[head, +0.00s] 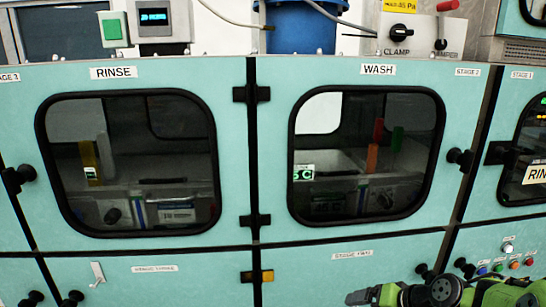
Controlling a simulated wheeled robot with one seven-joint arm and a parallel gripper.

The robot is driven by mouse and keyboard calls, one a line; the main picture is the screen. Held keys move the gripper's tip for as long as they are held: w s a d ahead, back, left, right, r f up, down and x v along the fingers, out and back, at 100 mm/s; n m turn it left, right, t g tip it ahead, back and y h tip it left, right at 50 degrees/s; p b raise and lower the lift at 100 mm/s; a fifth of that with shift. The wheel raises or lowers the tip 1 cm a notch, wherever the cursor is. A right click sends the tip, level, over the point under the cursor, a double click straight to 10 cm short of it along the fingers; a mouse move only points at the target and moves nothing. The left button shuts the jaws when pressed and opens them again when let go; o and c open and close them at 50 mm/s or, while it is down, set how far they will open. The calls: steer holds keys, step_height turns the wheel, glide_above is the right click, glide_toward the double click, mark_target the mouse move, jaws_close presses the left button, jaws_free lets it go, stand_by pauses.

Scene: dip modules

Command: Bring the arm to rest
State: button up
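My green and black arm (450,292) shows at the bottom right corner, low in front of the teal cabinet. Its left end is a dark, ridged part at the bottom edge. I cannot tell whether that part is my gripper or a link, and no pair of fingertips can be made out. Nothing held is visible. Most of the arm is cut off by the bottom edge.
Teal cabinets fill the view, with a shut RINSE door (190,246) and a shut WASH door (275,150). Black knobs (460,157) stick out from the fronts. Coloured buttons (498,268) sit at lower right, near the arm. A blue container (300,30) stands on top.

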steer(key=s+a+r+n+g+h+p, duration=0.2)
steer(key=s+a+r+n+h, duration=0.15)
steer(key=s+a+r, duration=0.6)
steer(key=s+r+n+h, duration=0.1)
steer(key=s+r, duration=0.1)
steer(key=s, duration=1)
steer(key=shift+s+a+r+n+t+p, duration=0.25)
steer(key=shift+s+a+n+t+p, duration=0.1)
steer(key=shift+a+t+p, duration=0.1)
